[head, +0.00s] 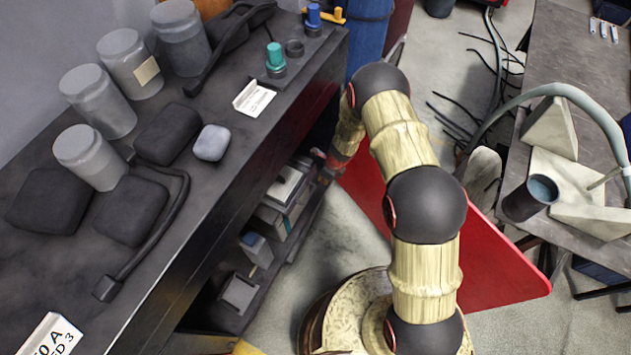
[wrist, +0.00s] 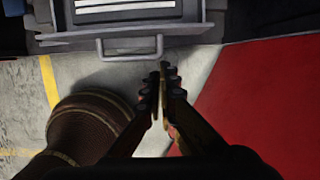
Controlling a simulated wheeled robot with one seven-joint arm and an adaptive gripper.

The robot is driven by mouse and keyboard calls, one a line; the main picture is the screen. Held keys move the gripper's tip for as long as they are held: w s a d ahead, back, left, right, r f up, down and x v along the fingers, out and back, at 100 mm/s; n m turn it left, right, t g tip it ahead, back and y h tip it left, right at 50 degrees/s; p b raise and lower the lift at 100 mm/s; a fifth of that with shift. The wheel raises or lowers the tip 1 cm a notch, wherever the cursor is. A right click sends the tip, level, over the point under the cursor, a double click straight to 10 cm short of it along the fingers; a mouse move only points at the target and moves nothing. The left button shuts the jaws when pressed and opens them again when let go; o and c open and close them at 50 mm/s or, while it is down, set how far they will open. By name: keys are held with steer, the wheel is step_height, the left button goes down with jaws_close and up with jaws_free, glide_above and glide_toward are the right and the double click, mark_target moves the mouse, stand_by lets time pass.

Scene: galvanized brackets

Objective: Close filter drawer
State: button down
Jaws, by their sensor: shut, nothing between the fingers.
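The grey filter drawer (wrist: 125,32) is at the top of the wrist view. White strips show inside it, and its inside is visible from above, so it stands at least partly out. A bar handle (wrist: 130,55) runs along its front. My gripper (wrist: 165,68) is shut and empty, its fingertips close to the right end of the handle; I cannot tell whether they touch. In the head view my arm reaches to the open side of the dark bench, and the gripper there is mostly hidden by the arm and bench edge.
The dark bench (head: 215,160) fills the left, with grey jars (head: 98,100) and a white label card (head: 254,98) on top. A red panel (head: 480,270) stands right of my arm. A grey table (head: 585,75) is at right. Cables (head: 470,120) lie on the floor.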

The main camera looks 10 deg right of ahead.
steer(key=w+a+b+v, duration=0.1)
steer(key=b+v, duration=0.2)
steer(key=v, duration=0.6)
steer(key=s+a+t+b, duration=0.1)
steer(key=s+b, duration=0.3)
steer(key=b, duration=0.3)
steer(key=y+b, duration=0.1)
steer(key=b, duration=0.5)
glide_above(304, 204)
steer(key=shift+d+f, duration=0.1)
steer(key=shift+f, duration=4.6)
